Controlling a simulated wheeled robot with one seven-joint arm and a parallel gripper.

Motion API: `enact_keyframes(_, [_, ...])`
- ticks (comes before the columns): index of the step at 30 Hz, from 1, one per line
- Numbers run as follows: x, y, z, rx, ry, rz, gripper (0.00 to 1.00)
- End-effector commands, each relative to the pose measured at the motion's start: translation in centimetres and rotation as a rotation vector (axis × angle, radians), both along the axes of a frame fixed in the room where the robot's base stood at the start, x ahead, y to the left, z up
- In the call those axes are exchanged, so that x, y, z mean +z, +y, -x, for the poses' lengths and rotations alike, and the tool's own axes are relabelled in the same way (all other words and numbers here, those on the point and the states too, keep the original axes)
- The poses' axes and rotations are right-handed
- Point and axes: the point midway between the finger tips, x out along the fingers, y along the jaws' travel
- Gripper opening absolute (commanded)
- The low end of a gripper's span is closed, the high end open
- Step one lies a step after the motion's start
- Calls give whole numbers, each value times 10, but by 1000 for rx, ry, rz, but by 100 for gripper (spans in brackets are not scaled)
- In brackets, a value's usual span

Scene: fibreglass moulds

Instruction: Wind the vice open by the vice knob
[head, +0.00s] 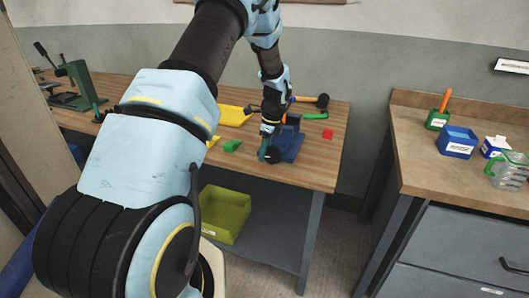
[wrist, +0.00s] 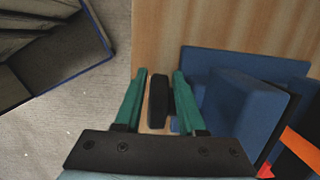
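The blue vice (head: 289,146) stands near the front edge of the wooden workbench, and its blue body fills the right of the wrist view (wrist: 245,108). The black vice knob (wrist: 158,101) sticks out from the vice's left side in the wrist view. My gripper (wrist: 160,72) has its two green fingers one on each side of the knob, with narrow gaps showing at the tips. It is open around the knob. In the head view my gripper (head: 264,150) is at the vice's left side, beside the dark knob (head: 271,157).
A red block (head: 328,133), a hammer (head: 322,100) and a green-handled tool (head: 315,116) lie near the vice. A yellow-green bin (head: 225,214) sits below the bench. A second bench (head: 420,165) with small boxes stands at right.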

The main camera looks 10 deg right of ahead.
Motion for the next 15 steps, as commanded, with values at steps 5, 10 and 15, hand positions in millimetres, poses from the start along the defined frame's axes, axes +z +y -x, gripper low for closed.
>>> enact_keyframes(5, [23, -4, 1, 0, -4, 2, 40])
enact_keyframes(10, [57, -10, 4, 1, -5, 4, 40])
enact_keyframes(15, [85, -14, 7, 0, -4, 2, 40])
